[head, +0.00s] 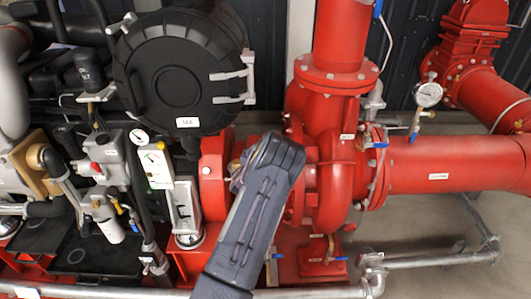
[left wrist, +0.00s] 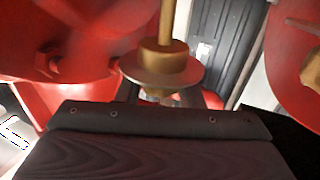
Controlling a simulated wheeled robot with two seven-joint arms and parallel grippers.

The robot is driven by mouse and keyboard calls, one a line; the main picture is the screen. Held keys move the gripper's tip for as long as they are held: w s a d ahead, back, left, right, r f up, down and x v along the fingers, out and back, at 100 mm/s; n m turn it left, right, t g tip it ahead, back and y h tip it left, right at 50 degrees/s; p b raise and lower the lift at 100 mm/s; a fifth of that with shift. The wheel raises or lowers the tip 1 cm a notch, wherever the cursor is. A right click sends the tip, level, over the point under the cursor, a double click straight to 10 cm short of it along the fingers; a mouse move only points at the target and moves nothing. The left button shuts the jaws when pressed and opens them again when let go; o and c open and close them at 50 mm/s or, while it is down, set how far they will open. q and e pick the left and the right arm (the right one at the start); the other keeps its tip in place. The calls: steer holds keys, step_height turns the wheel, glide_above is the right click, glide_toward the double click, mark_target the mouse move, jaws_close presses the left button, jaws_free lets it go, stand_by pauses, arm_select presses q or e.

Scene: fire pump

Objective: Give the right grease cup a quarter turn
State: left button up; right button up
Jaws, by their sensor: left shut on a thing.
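The brass grease cup (left wrist: 165,58), with a wide round flange and a thin stem, stands between red pump housings in the left wrist view. My left gripper (left wrist: 160,112) is shut on it; the dark gripper body fills the bottom of that view and its fingertips are mostly hidden. In the head view my left arm reaches up from the bottom middle, and its end (head: 240,178) is against the red pump bearing area, hiding most of the cup. Another brass part (left wrist: 312,70) shows at the right edge of the left wrist view. My right gripper is not seen.
The red pump casing (head: 330,185) and its pipe (head: 450,165) stand to the right of my arm. A grey pipe (head: 310,293) crosses low in front.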

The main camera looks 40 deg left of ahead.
arm_select(q)
steer(key=shift+m+t+h+b, duration=0.5)
steer(key=shift+m+h+b, duration=1)
steer(key=shift+h, duration=1.1)
steer(key=shift+r+m, duration=0.1)
steer(key=shift+m, duration=0.2)
steer(key=o, duration=1)
steer(key=shift+c, duration=0.2)
steer(key=shift+r, duration=0.15)
step_height(320, 180, up, 2)
steer(key=shift+r, duration=0.25)
steer(key=s+d+r+b, duration=0.1)
steer(key=s+d+r, duration=0.8)
steer(key=s+r, duration=0.1)
steer(key=shift+s+b, duration=0.35)
steer(key=shift+b, duration=0.05)
